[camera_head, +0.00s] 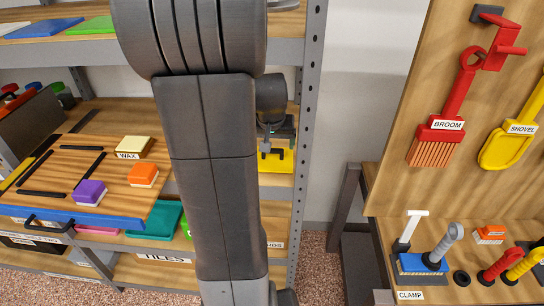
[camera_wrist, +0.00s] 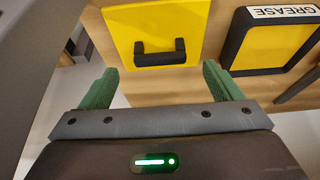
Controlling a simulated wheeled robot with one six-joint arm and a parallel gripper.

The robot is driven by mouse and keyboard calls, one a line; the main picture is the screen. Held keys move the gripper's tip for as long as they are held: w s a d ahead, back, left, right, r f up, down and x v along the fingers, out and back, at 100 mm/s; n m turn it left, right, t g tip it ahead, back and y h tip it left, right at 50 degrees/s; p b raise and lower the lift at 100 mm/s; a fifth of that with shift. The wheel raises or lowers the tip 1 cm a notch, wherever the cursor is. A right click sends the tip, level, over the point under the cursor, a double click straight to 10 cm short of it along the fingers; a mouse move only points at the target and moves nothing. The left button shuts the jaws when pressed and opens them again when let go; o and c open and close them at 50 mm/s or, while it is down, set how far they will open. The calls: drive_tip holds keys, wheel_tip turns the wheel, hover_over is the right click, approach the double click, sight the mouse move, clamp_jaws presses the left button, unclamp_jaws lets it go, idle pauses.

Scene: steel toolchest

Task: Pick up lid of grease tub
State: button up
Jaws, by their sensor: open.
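The lid (camera_wrist: 187,19) is a flat yellow square with a raised black handle (camera_wrist: 160,53), in the upper middle of the wrist view. Beside it on the right is the grease tub (camera_wrist: 240,47), with a dark rim, yellow inside and a GREASE label. My gripper (camera_wrist: 160,72) is open and empty. Its two green fingers are spread to either side of the handle, nearer the camera; exact height above it cannot be told. In the head view a yellow piece (camera_head: 276,160) shows right of my arm, partly hidden.
A wooden shelf surface (camera_wrist: 215,20) lies around the lid. In the head view a steel shelf post (camera_head: 304,130) stands close right of my arm. A wooden board (camera_head: 60,180) with wax and coloured blocks is at left; a pegboard (camera_head: 440,60) with tools is at right.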

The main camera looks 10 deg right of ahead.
sight(273, 149)
drive_tip(key=shift+x, duration=2.5)
drive_tip(key=shift+c, duration=0.4)
drive_tip(key=c, duration=1)
